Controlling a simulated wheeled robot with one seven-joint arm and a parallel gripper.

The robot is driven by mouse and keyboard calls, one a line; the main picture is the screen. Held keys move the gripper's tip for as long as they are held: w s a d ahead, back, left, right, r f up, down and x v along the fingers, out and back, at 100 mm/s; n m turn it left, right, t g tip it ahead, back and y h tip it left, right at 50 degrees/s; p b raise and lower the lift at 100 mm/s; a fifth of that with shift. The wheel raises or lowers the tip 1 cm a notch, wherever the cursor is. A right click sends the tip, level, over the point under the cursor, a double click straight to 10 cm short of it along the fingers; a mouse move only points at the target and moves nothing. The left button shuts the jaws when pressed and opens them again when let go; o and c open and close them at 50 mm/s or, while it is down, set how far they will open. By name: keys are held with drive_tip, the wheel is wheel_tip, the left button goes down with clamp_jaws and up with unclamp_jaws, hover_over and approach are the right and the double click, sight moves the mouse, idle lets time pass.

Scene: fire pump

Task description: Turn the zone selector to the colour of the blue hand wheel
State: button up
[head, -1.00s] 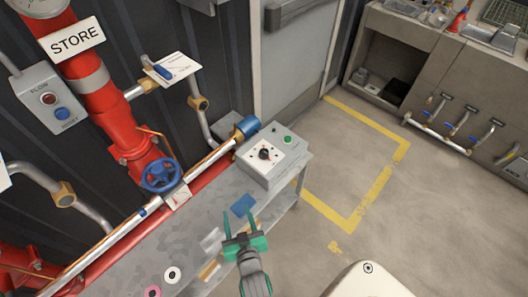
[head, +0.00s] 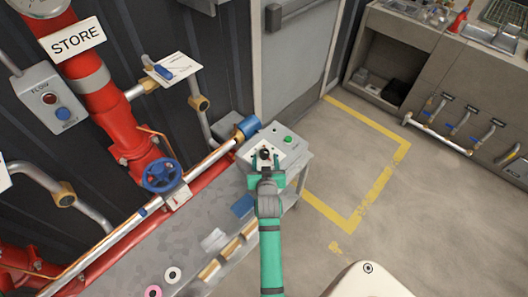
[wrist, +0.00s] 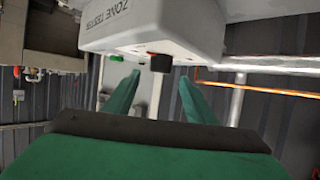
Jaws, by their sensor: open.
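The zone selector is a black knob (head: 265,153) on a white plate on top of a grey box (head: 290,158). The blue hand wheel (head: 160,175) sits on the red pipework at the left. My gripper (head: 264,163) is open at the box, its fingers reaching towards the knob. In the wrist view, the box (wrist: 150,28) hangs upside down with lettering on its side, and the dark knob (wrist: 160,62) shows between and beyond the fingertips (wrist: 160,80). I cannot tell whether they touch it. My gripper partly hides the plate, and the colour the knob points to cannot be read.
A green button (head: 288,139) is on the box right of the knob; a blue cylinder (head: 247,126) is behind it. The grey bench (head: 130,255) holds small loose parts. The floor at right is open, with yellow lines.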

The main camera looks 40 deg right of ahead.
sight(265, 152)
drive_tip(key=x, duration=0.5)
drive_tip(key=shift+w, duration=0.15)
drive_tip(key=shift+w+d+f, duration=0.1)
drive_tip(key=shift+w+d, duration=0.05)
drive_tip(key=shift+w, duration=0.05)
drive_tip(key=shift+d+f, duration=0.15)
drive_tip(key=shift+d, duration=0.15)
drive_tip(key=shift+a, duration=0.1)
drive_tip(key=c, duration=1)
